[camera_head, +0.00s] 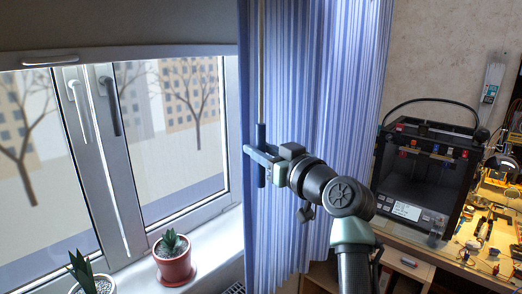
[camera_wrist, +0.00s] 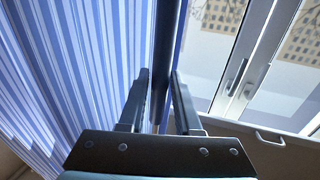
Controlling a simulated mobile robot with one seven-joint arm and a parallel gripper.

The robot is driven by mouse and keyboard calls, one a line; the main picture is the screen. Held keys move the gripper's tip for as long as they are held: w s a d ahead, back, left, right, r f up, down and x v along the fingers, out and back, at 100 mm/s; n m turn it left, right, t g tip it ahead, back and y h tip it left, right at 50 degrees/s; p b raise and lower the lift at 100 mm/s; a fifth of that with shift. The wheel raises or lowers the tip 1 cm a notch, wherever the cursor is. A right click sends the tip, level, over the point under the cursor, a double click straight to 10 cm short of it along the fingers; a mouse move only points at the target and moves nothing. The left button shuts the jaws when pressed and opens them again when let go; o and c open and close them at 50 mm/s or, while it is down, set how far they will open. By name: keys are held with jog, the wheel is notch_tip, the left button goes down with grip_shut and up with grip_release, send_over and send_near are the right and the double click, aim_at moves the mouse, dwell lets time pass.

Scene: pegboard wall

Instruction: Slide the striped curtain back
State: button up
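The striped curtain (camera_head: 312,90) is blue and white and hangs in folds right of the window. It fills the left of the wrist view (camera_wrist: 70,65). A thin rod (camera_head: 261,65) hangs along its left edge and ends in a dark blue handle (camera_head: 261,178). My gripper (camera_head: 262,154) is at this handle, left of the curtain's middle. In the wrist view the dark handle (camera_wrist: 167,45) stands between my two fingertips (camera_wrist: 161,82), which appear to close against its sides. The exact contact is partly hidden.
The window (camera_head: 180,130) is at left, with a potted plant (camera_head: 174,262) on the sill (camera_head: 218,258) and another pot (camera_head: 92,284) at the lower left. A 3D printer (camera_head: 425,170) and a cluttered lit workbench (camera_head: 490,240) stand at right.

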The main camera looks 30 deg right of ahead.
jog(key=shift+o, duration=1.3)
jog(key=s+d+b, duration=0.1)
jog(key=s+b, duration=0.2)
jog(key=s, duration=1)
jog(key=shift+d, duration=0.1)
jog(key=w+a+r+t+h+p, duration=0.1)
jog(key=w+a+r+t, duration=0.15)
jog(key=a+r, duration=0.55)
jog(key=s+a+r+t+p, duration=0.1)
jog(key=s+a+r+t, duration=0.2)
jog(key=s+a+r, duration=0.4)
jog(key=s+a+r+m+t+p, duration=0.1)
jog(key=s+a+r+t, duration=0.3)
jog(key=a, duration=0.9)
notch_tip(320, 180, up, 4)
jog(key=s, duration=0.2)
jog(key=shift+s+a+f+h, duration=0.15)
jog(key=shift+s+f+h, duration=0.05)
jog(key=shift+s+h, duration=0.15)
